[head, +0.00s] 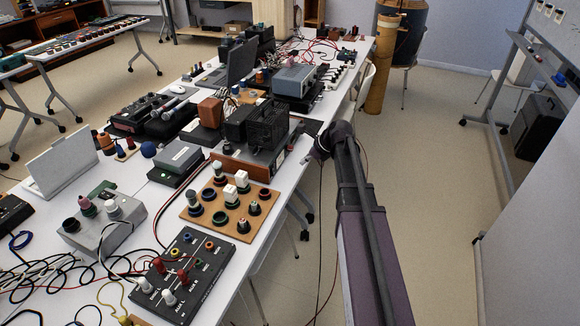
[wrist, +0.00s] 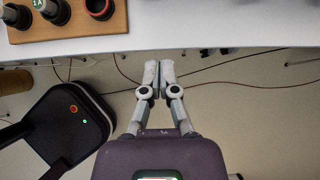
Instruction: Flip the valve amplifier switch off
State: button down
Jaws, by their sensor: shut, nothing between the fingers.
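The valve amplifier (head: 262,128) looks to be the black unit with dark cages and a wooden front panel (head: 240,172), at the middle of the long table in the head view. I cannot make out its switch. The amplifier does not show in the wrist view. My gripper (wrist: 157,74) is shut and empty in the wrist view, its fingertips just off the white table's edge (wrist: 200,46). In the head view the end of my arm is right of the amplifier, by the table's right edge; the fingers cannot be made out there.
A wooden board with several knobs (head: 244,232) sits in front of the amplifier; part of that board (wrist: 80,22) shows in the wrist view. A black box with sockets (head: 205,262) is nearer. A grey device (head: 295,80) stands behind. Cables cross the floor; floor on the right is mostly free.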

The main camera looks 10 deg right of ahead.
aim_at(273, 171)
jog(key=shift+b+x, duration=4)
jog(key=shift+x, duration=1.05)
jog(key=shift+w+a+f, duration=0.1)
jog(key=shift+w+a, duration=0.45)
jog(key=shift+a, duration=0.2)
jog(key=shift+w+a+f, duration=0.1)
jog(key=shift+w+a, duration=0.45)
jog(key=shift+a, duration=0.2)
jog(key=shift+a, duration=0.2)
